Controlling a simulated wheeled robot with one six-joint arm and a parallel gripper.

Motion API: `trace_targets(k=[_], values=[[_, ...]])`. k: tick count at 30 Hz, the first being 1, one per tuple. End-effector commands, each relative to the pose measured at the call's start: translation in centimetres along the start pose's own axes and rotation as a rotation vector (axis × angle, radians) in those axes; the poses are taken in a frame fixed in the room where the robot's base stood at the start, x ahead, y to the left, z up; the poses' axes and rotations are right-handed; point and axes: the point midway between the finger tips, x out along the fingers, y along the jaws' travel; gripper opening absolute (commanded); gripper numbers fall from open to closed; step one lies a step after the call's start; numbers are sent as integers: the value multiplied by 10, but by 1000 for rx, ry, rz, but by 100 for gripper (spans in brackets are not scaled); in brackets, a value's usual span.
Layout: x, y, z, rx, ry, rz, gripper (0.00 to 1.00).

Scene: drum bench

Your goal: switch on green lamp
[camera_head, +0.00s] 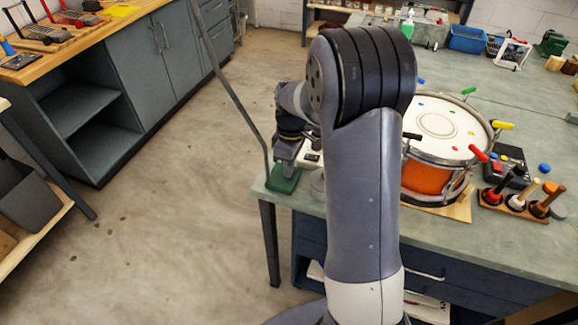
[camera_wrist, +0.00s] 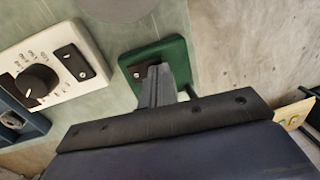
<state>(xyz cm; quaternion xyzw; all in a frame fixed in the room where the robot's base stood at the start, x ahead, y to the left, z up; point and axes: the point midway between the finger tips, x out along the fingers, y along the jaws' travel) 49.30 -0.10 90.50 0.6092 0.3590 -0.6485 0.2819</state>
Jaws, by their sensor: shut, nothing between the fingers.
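The green lamp's base (camera_head: 284,180) sits at the near left corner of the bench. In the wrist view the green base (camera_wrist: 182,54) shows a small dark switch plate (camera_wrist: 137,71) on its top face, partly hidden by my fingers. My gripper (camera_wrist: 158,74) is shut and empty, with its fingertips over the base, right beside the switch plate. I cannot tell whether the tips touch it. In the head view my gripper (camera_head: 287,152) is just above the base and partly hidden by my arm. The lamp's head and light are not identifiable.
A white panel with a black knob (camera_wrist: 38,82) lies left of the base in the wrist view. A thin dark pole (camera_head: 232,85) rises beside the bench corner. An orange drum (camera_head: 428,178) and a stand of mallets (camera_head: 515,203) are to the right. Open floor lies left.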

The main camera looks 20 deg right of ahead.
Motion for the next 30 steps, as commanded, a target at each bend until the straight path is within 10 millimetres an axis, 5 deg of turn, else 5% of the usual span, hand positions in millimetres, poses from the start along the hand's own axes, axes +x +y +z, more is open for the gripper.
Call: trace_targets(k=[30], values=[[-3, 14, 0, 0, 0, 0, 0]])
